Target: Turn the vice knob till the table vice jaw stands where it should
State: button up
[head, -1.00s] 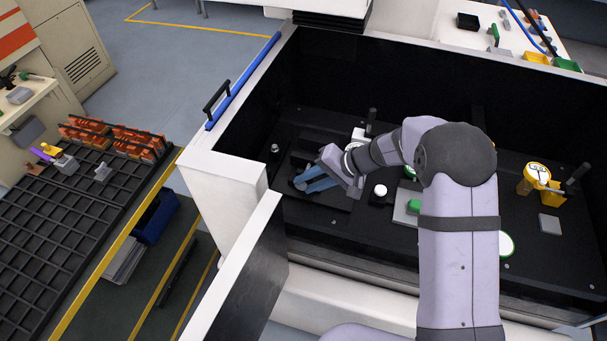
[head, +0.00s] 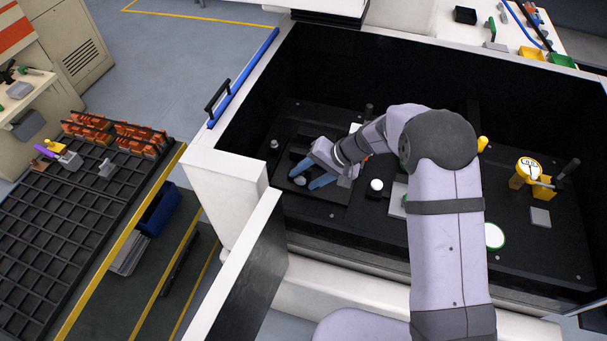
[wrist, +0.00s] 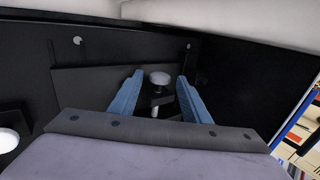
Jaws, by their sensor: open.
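The vice knob (wrist: 160,78) is a pale rounded cap in the wrist view, between the tips of my blue fingers, with visible gaps on both sides. In the head view the knob (head: 299,181) shows as a small grey shape beside the fingers. My gripper (head: 311,174) is open, and its spread fingers also show in the wrist view (wrist: 160,90). A short pale shaft (wrist: 155,112) shows below the knob. The dark vice base (head: 297,190) lies on the black bench floor. My wrist and the dark colouring hide the jaw, so its position cannot be told.
A white round button (head: 376,184) stands right of my gripper. A yellow gauge (head: 530,168) and a small grey plate (head: 540,217) are farther right. The dark enclosure wall (head: 390,70) rises behind, and a white corner post (head: 220,190) stands to the left.

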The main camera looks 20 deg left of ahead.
jog(key=p+v, duration=0.1)
jog(key=v, duration=0.4)
jog(key=shift+d+r, duration=0.2)
jog(key=shift+r, duration=0.05)
dwell(0.5)
jog(key=s+d+f+g+h, duration=0.2)
jog(key=s+d+f+h, duration=0.1)
jog(key=s+d, duration=0.45)
jog(key=s+d+f+g+h, duration=0.2)
jog(key=s+d+f, duration=0.1)
jog(key=s+d, duration=0.5)
jog(key=s+d+r+n+t+h+b, duration=0.15)
jog(key=s+d+r, duration=0.25)
jog(key=s+d, duration=0.5)
jog(key=w+d+r+t+b, duration=0.1)
jog(key=w+d+r+m+t+b, duration=0.1)
jog(key=w+d+r+b, duration=0.1)
jog(key=shift+m+t+h, duration=0.25)
